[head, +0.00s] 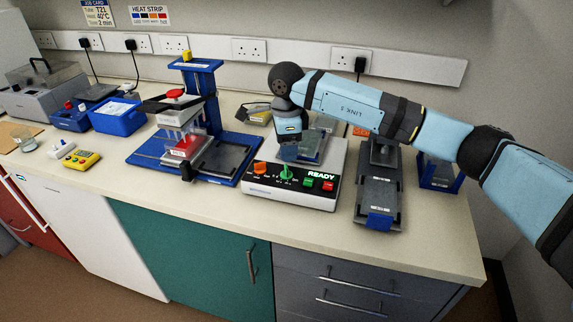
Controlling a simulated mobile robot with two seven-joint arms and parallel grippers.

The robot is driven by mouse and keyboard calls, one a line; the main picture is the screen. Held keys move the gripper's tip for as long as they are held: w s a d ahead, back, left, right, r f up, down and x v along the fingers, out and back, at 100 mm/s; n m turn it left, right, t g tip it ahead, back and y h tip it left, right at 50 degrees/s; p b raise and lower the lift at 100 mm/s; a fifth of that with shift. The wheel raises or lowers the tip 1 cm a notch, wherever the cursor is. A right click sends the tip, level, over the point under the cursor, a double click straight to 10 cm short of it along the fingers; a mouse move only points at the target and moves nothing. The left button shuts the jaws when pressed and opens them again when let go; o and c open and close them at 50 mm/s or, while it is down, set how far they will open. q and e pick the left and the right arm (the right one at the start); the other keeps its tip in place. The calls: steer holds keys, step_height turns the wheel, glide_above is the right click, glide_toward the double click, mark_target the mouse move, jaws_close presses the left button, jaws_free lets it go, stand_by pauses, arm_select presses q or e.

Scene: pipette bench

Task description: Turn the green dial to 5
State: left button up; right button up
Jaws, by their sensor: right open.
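The green dial (286,173) sits on the sloped front panel of a white machine (260,188), between an orange dial (260,168) and the lit READY label. Its pointer setting is too small to read. My right gripper (288,156) comes in from the right and hangs just above and behind the green dial, pointing down. It is open and holds nothing that I can see. Its fingers are small in view, and I see no clear contact with the dial. My left gripper is out of view.
Green (308,182) and red (327,186) buttons sit right of the dial. A blue pipetting stand (150,160) is at the left. A dark plate stand (378,190) is at the right, under my arm. The bench's front strip is clear.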

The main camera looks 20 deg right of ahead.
mark_target(286, 168)
step_height(286, 168, down, 6)
steer(key=shift+f, duration=0.25)
steer(key=c, duration=0.9)
